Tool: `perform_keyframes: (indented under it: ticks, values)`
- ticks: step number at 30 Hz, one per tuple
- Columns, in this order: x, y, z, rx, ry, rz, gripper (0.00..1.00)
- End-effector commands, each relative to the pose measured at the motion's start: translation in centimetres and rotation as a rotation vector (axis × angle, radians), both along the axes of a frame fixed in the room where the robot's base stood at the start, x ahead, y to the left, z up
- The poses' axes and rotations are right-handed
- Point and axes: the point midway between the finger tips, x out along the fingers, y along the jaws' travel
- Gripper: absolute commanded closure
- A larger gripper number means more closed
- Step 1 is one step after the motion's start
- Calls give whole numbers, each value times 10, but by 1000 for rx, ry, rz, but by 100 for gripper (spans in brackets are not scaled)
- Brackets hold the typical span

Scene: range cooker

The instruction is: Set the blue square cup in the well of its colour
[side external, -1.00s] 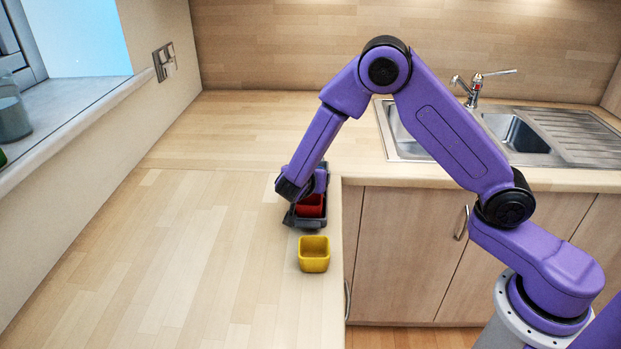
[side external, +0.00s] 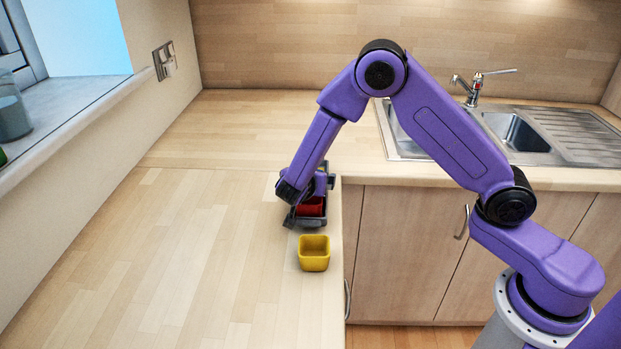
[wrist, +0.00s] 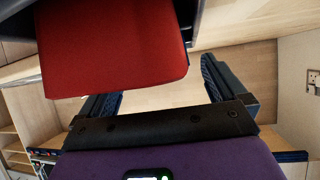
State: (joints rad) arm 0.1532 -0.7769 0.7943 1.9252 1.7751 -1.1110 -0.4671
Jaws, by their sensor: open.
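I do not see a blue square cup in either view. A red piece (side external: 310,207), which looks like a cup, is at a dark grey tray (side external: 303,222) near the counter's right edge. In the wrist view the red piece (wrist: 112,45) is large and close, at upper left, partly in front of one finger. My gripper (side external: 304,197) is low over the tray, beside the red piece. In the wrist view its fingers (wrist: 162,92) are apart, with bare wood between them. The tray's wells are mostly hidden by my gripper.
A yellow square cup (side external: 314,255) stands upright on the counter (side external: 190,260), just in front of the tray. The counter to the left is clear. A sink (side external: 515,132) with a tap (side external: 474,88) is at the back right. A wall and window sill bound the left.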

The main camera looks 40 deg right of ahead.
Motion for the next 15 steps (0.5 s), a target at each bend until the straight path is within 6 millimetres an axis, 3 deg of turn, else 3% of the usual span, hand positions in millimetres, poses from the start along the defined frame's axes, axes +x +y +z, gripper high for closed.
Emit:
perform_keyframes:
  ticks: [15]
  values:
    - [-47, 64, 44, 0, -2, 4, 2]
